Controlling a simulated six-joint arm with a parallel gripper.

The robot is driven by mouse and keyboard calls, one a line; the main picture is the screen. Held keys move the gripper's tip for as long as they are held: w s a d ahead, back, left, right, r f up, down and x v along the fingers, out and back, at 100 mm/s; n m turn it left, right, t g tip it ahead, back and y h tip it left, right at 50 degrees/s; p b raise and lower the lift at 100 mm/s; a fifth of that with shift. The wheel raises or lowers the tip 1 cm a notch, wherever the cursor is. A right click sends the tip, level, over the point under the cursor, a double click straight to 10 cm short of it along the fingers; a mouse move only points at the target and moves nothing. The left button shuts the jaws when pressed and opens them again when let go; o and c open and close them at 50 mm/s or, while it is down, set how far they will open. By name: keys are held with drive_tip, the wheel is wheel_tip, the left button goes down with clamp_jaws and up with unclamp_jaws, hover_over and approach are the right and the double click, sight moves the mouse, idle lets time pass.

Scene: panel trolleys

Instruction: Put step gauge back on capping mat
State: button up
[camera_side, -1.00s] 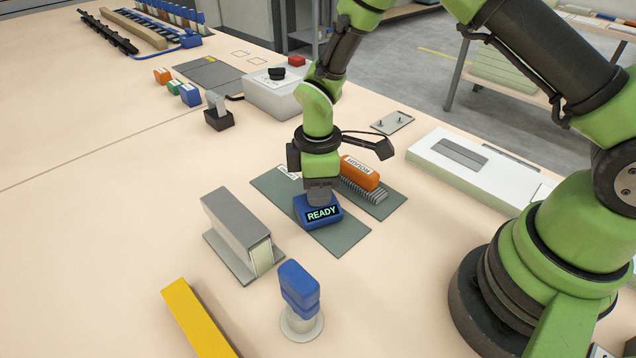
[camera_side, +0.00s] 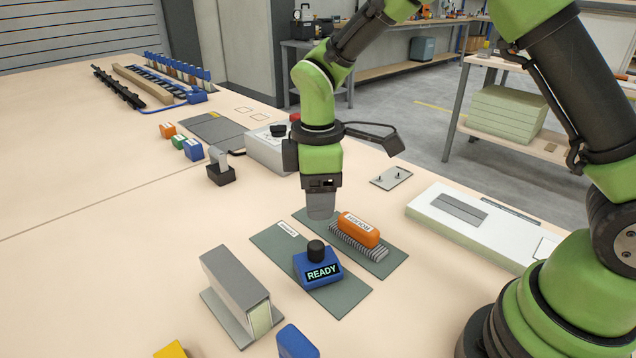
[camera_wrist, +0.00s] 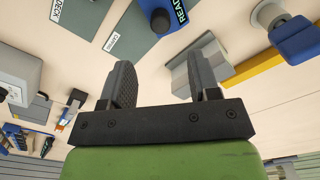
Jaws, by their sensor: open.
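The step gauge, which I take to be the blue block with a lit READY display and a black knob (camera_side: 319,268), sits on the green capping mat (camera_side: 346,300). It also shows at the top of the wrist view (camera_wrist: 178,32). The mat's white label is readable in part. My gripper (camera_side: 321,214) is above and behind the gauge, clear of its knob. In the wrist view my gripper's two fingers (camera_wrist: 165,85) stand apart with nothing between them.
An orange-backed brush marked ROUGH (camera_side: 360,230) lies on a second green mat beside the gauge. A grey block on a plate (camera_side: 235,285) stands at the left. A blue-topped item (camera_side: 295,342) is at the front.

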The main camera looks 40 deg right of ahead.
drive_tip(key=s+d+r+m+t+y, duration=0.1)
drive_tip(key=s+r+m+t, duration=0.1)
drive_tip(key=s+r+m, duration=0.35)
drive_tip(key=s+d+r+m+t, duration=0.1)
drive_tip(key=s+d+r+m, duration=0.1)
drive_tip(key=r, duration=0.6)
drive_tip(key=s+d+r+m+t+y, duration=0.1)
drive_tip(key=s+r+m+t, duration=0.1)
drive_tip(key=s+m+t, duration=0.2)
drive_tip(key=shift+s+r+m, duration=0.4)
drive_tip(key=shift+s+m, duration=1.05)
drive_tip(key=shift+s, duration=2.05)
